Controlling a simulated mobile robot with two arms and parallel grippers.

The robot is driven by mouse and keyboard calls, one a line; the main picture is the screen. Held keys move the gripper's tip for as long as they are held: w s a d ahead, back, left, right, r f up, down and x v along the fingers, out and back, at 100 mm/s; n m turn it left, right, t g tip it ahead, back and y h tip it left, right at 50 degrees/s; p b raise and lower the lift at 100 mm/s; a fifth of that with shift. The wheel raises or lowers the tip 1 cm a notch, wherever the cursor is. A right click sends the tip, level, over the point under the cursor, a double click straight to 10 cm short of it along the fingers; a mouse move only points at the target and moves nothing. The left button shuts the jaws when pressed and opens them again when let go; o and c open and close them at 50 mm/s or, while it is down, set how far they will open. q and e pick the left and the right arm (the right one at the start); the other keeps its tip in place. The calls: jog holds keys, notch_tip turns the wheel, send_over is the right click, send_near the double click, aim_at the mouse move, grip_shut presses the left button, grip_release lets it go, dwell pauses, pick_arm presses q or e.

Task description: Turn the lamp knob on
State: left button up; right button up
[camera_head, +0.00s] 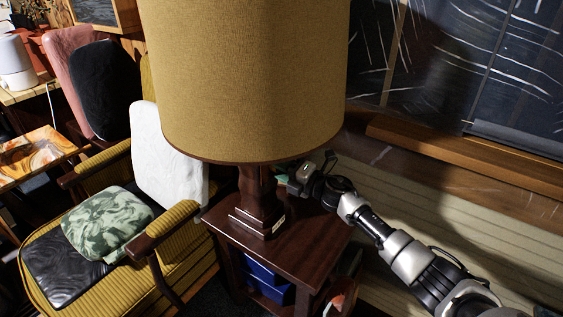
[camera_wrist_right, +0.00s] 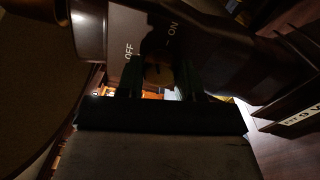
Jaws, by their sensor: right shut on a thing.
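The lamp has a large mustard shade (camera_head: 250,80) and a dark wooden base (camera_head: 258,205) standing on a small side table (camera_head: 300,240). My right gripper (camera_head: 297,178) reaches in from the right, just under the shade's lower edge, at the lamp's stem. In the right wrist view, a plate (camera_wrist_right: 133,40) marked OFF and ON is close ahead. My right gripper (camera_wrist_right: 158,75) is shut on the knob (camera_wrist_right: 158,70) between the two labels; the knob is dark and mostly hidden by the fingers. I cannot tell exactly how the knob is turned. My left gripper is not in view.
A striped yellow armchair (camera_head: 185,255) with cushions stands left of the table. Blue boxes (camera_head: 262,275) sit on the table's lower shelf. A window ledge (camera_head: 450,145) runs behind on the right. The shade hangs close above my right gripper.

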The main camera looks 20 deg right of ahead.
jog(key=shift+m+p, duration=1.5)
jog(key=shift+m, duration=1)
jog(key=o, duration=0.9)
jog(key=shift+s, duration=0.1)
jog(key=v, duration=1)
jog(key=shift+s+d+f, duration=0.15)
jog(key=shift+s, duration=0.15)
